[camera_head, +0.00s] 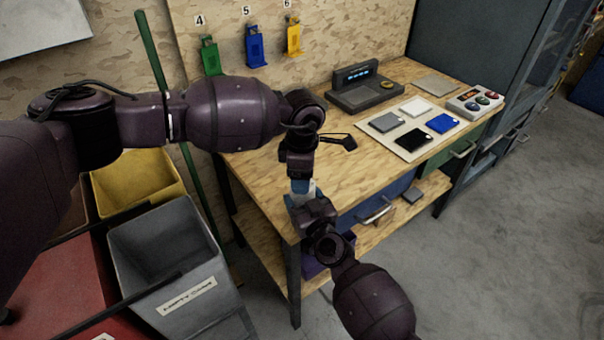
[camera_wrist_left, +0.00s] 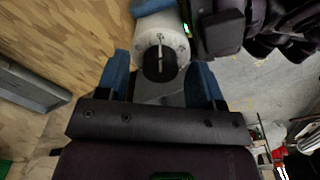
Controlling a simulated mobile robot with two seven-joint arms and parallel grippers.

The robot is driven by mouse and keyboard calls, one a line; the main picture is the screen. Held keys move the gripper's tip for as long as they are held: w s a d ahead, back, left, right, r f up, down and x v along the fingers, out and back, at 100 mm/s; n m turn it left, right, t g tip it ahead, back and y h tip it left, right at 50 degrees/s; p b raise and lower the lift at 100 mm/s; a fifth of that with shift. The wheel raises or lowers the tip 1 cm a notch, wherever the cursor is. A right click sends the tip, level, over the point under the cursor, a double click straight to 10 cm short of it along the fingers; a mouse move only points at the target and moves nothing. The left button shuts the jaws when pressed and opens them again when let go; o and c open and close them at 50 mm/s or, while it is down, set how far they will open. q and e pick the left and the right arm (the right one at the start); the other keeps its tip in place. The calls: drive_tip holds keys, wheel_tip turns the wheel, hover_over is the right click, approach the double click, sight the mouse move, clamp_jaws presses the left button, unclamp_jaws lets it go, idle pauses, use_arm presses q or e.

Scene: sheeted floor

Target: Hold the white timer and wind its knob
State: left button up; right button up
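The white timer (camera_wrist_left: 165,25) is a rounded white body with a black knob (camera_wrist_left: 160,64) on its face, and the knob bears a pale line. In the head view only a small part of the timer (camera_head: 311,190) shows between my two grippers, near the table's front left corner. My left gripper (camera_wrist_left: 160,75) is open, its blue fingers on either side of the knob with a gap on each side. My right gripper (camera_head: 303,197) is shut on the timer from the other side; a blue finger (camera_wrist_left: 146,7) of it lies against the body. Its other finger is hidden.
The wooden table (camera_head: 270,180) carries a dark console (camera_head: 362,90), a board (camera_head: 384,140) with coloured tiles, and a grey button box (camera_head: 474,102). A grey bin (camera_head: 170,255) and a yellow bin (camera_head: 135,188) stand at the left. Floor at the right is clear.

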use_arm(q)
wheel_tip(320, 180, up, 12)
idle(0.7)
use_arm(e)
drive_tip(key=o, duration=1.1)
drive_tip(key=shift+s, duration=0.1)
